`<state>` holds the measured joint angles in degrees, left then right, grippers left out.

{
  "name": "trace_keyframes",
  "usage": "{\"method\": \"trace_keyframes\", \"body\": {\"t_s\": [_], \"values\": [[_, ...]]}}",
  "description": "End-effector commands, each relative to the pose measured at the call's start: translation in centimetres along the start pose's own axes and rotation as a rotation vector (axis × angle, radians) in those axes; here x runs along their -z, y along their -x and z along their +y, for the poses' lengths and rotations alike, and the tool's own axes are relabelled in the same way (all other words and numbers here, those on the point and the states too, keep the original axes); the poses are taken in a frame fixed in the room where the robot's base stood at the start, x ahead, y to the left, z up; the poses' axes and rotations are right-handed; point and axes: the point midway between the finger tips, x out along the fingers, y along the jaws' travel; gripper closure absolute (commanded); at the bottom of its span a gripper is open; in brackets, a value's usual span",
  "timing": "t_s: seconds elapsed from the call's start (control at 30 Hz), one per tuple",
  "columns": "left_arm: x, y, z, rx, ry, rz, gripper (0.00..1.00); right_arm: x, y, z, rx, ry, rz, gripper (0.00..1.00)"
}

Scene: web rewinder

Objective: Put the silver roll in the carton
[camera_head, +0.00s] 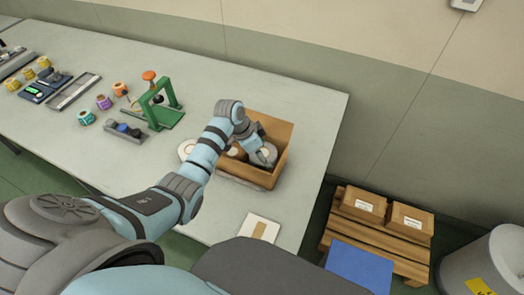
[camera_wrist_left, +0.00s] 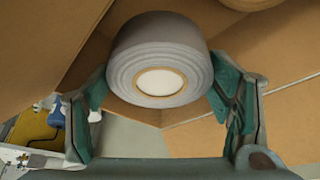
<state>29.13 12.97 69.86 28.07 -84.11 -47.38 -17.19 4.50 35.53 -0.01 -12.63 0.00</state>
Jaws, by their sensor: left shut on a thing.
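The open brown carton (camera_head: 262,178) stands on the pale table near its right end. The silver roll (camera_head: 265,156) is at the carton's opening, held by my left gripper (camera_head: 256,149). In the left wrist view the silver roll (camera_wrist_left: 160,62) is grey with a white core disc, and the fingers of my left gripper (camera_wrist_left: 165,105) press on its two sides. Cardboard walls surround the roll there. Whether the roll touches the carton's floor cannot be told. My right gripper is not in view.
Another pale round thing (camera_head: 233,151) shows inside the carton, and a white roll (camera_head: 186,148) lies left of it. A green stand (camera_head: 163,105) and several coloured rolls are further left. Boxes on a pallet (camera_head: 395,250) stand right of the table.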

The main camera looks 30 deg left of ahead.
Motion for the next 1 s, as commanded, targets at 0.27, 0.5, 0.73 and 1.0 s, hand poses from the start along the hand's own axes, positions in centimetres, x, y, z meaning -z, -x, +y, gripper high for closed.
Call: {"method": "trace_keyframes", "body": {"t_s": [0.27, 0.5, 0.73, 1.0], "values": [[0.0, 0.0, 0.0, 0.000, 0.000, 0.000, 0.18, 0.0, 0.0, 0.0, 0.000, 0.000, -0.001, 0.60], [0.1, 0.2, 0.0, 0.000, 0.000, 0.000, 0.18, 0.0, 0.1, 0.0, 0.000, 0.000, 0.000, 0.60], [0.5, 3.8, -0.1, 0.004, -0.001, 0.000, 0.18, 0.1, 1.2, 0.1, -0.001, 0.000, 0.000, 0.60], [0.5, 11.0, -0.1, 0.004, -0.002, 0.000, 0.18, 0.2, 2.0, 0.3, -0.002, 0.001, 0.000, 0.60]]}}
